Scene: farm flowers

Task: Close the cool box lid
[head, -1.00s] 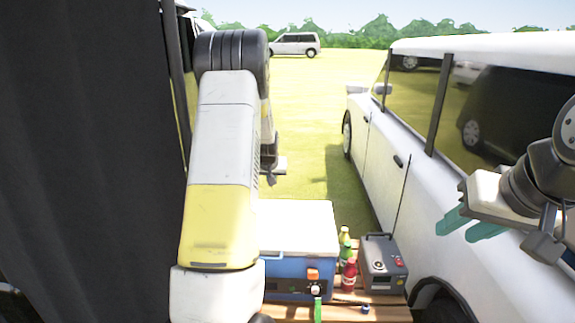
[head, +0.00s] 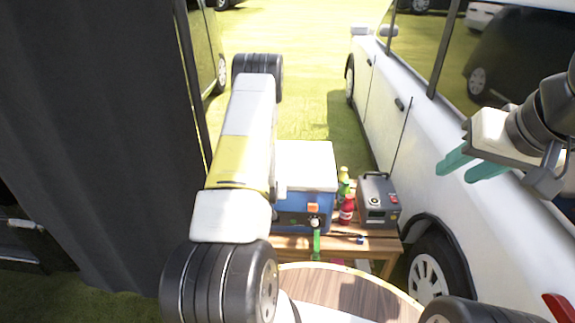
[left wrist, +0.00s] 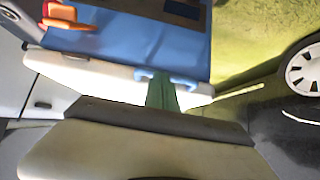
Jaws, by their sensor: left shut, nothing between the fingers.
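The cool box (head: 307,207) is blue with a white lid (head: 306,165) and stands on the wooden table, partly hidden by my left arm. The lid lies flat over the box in the head view; I cannot tell whether a small gap remains. In the left wrist view the blue box wall (left wrist: 150,40) and white lid edge (left wrist: 110,78) show close by, tilted. My left gripper (left wrist: 162,92) has its green fingers together, overlapping the lid edge in that view; contact is unclear. It is hidden in the head view. My right gripper (head: 470,165) is open and empty, far right.
A red bottle (head: 346,211), a yellow-green bottle (head: 343,183) and a grey device (head: 378,200) stand right of the box on the table (head: 376,245). A white van (head: 418,150) flanks the right, a dark curtain (head: 90,130) the left. A round wooden top (head: 345,288) is nearer.

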